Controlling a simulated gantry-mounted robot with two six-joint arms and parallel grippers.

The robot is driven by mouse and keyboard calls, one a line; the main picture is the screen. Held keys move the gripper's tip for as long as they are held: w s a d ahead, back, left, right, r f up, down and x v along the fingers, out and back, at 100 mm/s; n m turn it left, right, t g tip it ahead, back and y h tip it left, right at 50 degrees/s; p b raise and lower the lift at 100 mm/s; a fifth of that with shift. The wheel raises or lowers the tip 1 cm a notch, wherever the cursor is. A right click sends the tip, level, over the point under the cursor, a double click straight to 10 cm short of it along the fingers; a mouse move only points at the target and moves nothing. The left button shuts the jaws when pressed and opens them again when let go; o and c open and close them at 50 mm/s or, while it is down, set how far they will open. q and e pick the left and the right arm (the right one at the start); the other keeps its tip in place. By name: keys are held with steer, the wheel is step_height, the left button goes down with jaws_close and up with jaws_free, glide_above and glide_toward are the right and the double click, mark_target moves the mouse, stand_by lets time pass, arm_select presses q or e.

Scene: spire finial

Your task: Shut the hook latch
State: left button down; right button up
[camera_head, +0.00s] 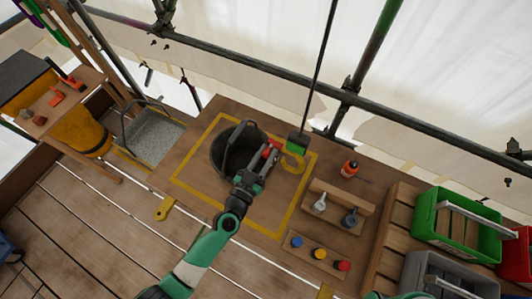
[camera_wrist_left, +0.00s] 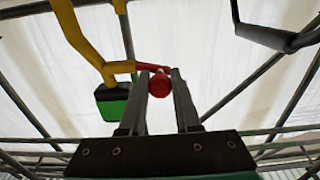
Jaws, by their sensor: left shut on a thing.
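The yellow hook (camera_head: 293,162) hangs under a green block (camera_head: 298,142) on a dark cable, beside the black bucket (camera_head: 226,158). In the left wrist view the yellow hook (camera_wrist_left: 88,38) and green block (camera_wrist_left: 112,103) are at upper left. A red latch arm (camera_wrist_left: 150,67) runs from the hook to a round red knob (camera_wrist_left: 160,84). My left gripper (camera_head: 269,153) reaches over the bucket, its fingers shut on the knob, one on each side. I cannot tell whether the latch closes the hook's mouth. My right gripper is not in view.
The bucket stands inside a yellow taped square (camera_head: 190,189) on the wooden bench.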

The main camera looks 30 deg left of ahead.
arm_select(q)
steer(key=shift+f, duration=0.1)
steer(key=n, duration=0.1)
steer(key=f+n+b, duration=0.1)
steer(key=n, duration=0.2)
steer(key=shift+f, duration=0.25)
steer(key=d+f+n+b, duration=0.1)
steer(key=n, duration=0.4)
steer(key=d+f+n+b, duration=0.1)
steer(key=n, duration=0.5)
steer(key=d+f+n+b, duration=0.1)
steer(key=d+n, duration=0.1)
steer(key=n, duration=0.3)
steer(key=shift+n, duration=0.3)
steer(key=c, duration=0.6)
jaws_free()
steer(key=shift+s, duration=0.1)
